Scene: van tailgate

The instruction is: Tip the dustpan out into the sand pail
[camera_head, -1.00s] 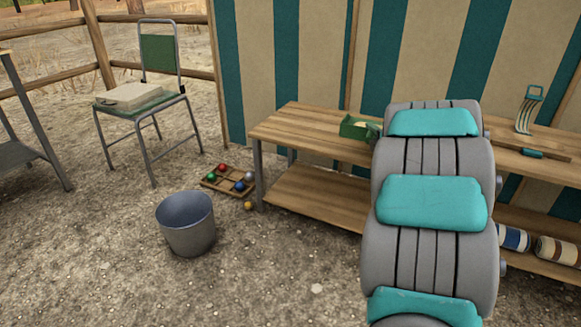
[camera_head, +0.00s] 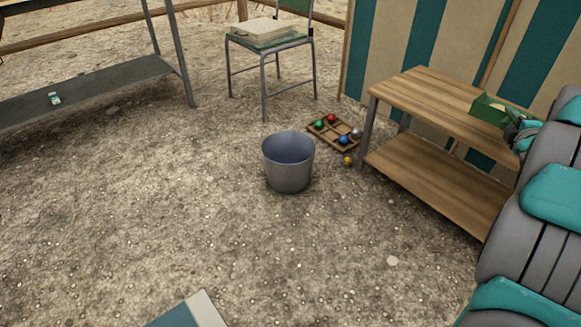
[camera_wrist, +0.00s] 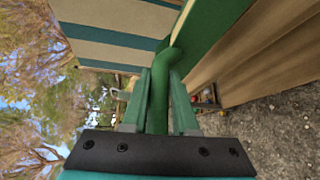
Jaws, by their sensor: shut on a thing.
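The sand pail (camera_head: 289,172) is a grey-blue bucket standing upright on the ground near the middle of the head view. Its inside looks empty from here. The green dustpan (camera_head: 488,110) is at the right, by the far edge of the wooden bench; I cannot tell whether it touches the top. Something pale shows in it. My gripper (camera_head: 522,134) is beside it, partly hidden by my arm. In the wrist view my gripper (camera_wrist: 163,100) is shut on the dustpan's green handle (camera_wrist: 159,98), and the pan extends up to the right.
The wooden bench (camera_head: 430,90) has a lower shelf and stands right of the pail. A divided wooden tray (camera_head: 322,133) with coloured balls lies behind the pail, with a yellow ball (camera_head: 347,161) nearby. A chair (camera_head: 270,45) stands behind. Ground left of the pail is clear.

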